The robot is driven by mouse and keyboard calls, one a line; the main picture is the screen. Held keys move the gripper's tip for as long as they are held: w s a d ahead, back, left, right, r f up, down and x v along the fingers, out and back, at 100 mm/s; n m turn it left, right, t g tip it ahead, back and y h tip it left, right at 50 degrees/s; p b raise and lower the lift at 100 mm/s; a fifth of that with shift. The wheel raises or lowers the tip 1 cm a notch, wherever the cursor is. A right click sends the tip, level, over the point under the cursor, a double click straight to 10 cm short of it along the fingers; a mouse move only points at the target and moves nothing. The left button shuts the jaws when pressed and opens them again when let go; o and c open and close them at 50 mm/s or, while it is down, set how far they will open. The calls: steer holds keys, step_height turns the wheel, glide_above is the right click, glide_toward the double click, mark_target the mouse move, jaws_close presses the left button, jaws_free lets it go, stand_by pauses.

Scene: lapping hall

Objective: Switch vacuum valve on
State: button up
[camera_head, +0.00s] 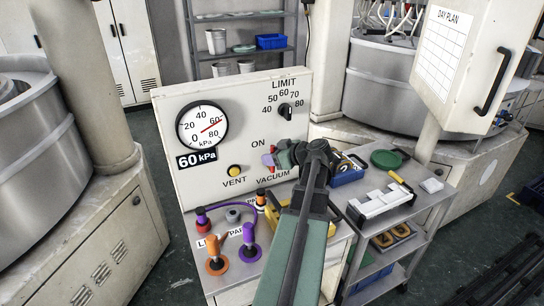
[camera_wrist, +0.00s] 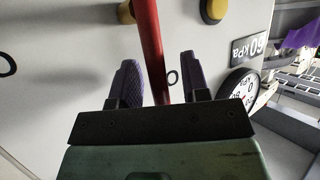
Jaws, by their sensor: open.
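The vacuum valve's red lever (camera_wrist: 150,45) runs down between my gripper's two purple fingers in the wrist view, with a brass pivot (camera_wrist: 125,12) at the top. My gripper (camera_wrist: 160,70) is open with a finger on either side of the lever; gaps show between fingers and lever. In the head view my gripper (camera_head: 271,156) is at the white panel (camera_head: 215,182), between the ON and VACUUM labels. Only a bit of red lever (camera_head: 267,161) shows there; my wrist hides the rest of the valve.
The panel carries a pressure gauge (camera_head: 202,126) labelled 60 kPa, a yellow VENT button (camera_head: 235,171) and a black LIMIT knob (camera_head: 286,112). Orange (camera_head: 216,261) and purple (camera_head: 249,249) suction-cup tools stand below it. A cart (camera_head: 385,212) with a blue bin and white blocks is right.

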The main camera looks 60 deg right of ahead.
steer(key=p+v, duration=0.4)
steer(key=v, duration=0.6)
steer(key=shift+s+r, duration=0.2)
steer(key=shift+s, duration=0.15)
steer(key=w+a+f+g+y, duration=0.3)
steer(key=w+a+f+g, duration=0.1)
steer(key=w+a, duration=0.8)
steer(key=w+a+f+g+y, duration=0.2)
steer(key=w+a+f+g, duration=0.15)
steer(key=w+a, duration=0.75)
steer(key=a+f+g+h, duration=0.1)
steer(key=a+g+h, duration=0.1)
steer(key=a, duration=1.2)
steer(key=s+a+f+g+h, duration=0.1)
steer(key=a+g, duration=0.3)
steer(key=a, duration=1.1)
steer(key=shift+s+f+h, duration=0.15)
steer(key=shift+f+h, duration=0.3)
steer(key=shift+h, duration=0.15)
